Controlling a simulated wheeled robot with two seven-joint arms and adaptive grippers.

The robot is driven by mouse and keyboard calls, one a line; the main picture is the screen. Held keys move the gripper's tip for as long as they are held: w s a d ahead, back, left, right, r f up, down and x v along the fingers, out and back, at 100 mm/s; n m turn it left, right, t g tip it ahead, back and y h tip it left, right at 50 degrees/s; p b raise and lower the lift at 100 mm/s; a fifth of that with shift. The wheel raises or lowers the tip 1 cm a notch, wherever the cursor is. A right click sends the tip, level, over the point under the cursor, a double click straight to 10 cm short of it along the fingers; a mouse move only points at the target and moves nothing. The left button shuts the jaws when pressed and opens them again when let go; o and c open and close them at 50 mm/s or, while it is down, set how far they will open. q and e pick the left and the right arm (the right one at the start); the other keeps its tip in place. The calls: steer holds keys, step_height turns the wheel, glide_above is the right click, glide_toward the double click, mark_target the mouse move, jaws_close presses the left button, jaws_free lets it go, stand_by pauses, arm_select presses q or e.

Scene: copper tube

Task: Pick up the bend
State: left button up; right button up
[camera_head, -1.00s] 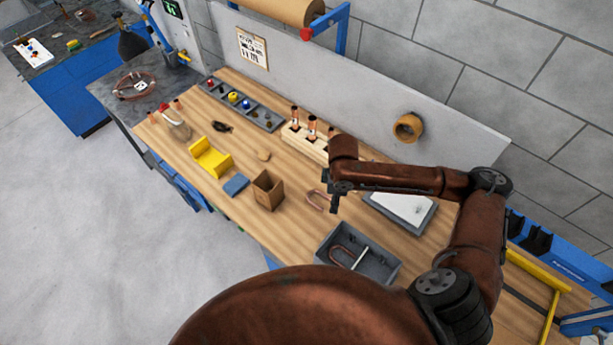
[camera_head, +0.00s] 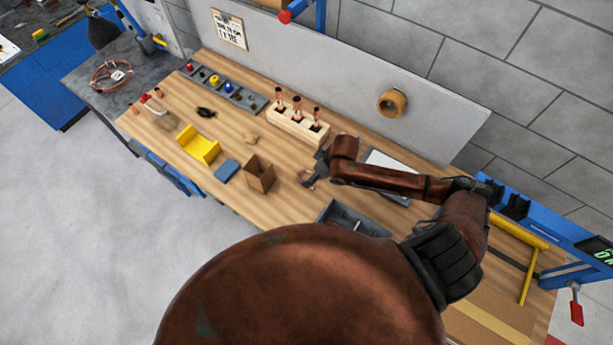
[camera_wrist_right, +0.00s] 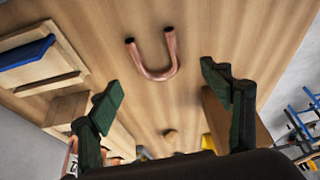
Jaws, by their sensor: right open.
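The bend is a U-shaped copper tube (camera_wrist_right: 158,75) lying on the wooden bench top. In the right wrist view its rounded end points toward my gripper and its open ends point away. My right gripper (camera_wrist_right: 160,92) is open and empty, its green-padded fingers spread to either side of the bend's line. I cannot tell the height left between fingers and bench. In the head view my right gripper (camera_head: 312,178) is over the bend's spot and mostly hides it. My left gripper is not in view.
A brown open box (camera_head: 260,174) stands just left of the gripper. A wooden block with upright copper pieces (camera_head: 298,122) is behind it. A grey bin (camera_head: 335,212) is in front, partly hidden by my body. A yellow holder (camera_head: 198,145) and blue block (camera_head: 227,169) lie further left.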

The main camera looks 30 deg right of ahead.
mark_target(307, 178)
steer(key=p+x, duration=0.1)
steer(key=x, duration=0.5)
steer(key=shift+w+d, duration=0.1)
steer(key=shift+w, duration=0.05)
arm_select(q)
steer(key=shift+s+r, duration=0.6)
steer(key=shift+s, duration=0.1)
arm_select(e)
steer(key=shift+r, duration=0.1)
arm_select(q)
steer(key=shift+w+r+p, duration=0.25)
steer(key=shift+p, duration=0.1)
arm_select(e)
steer(key=shift+f, duration=0.25)
steer(key=shift+c, duration=0.5)
steer(key=c, duration=1.1)
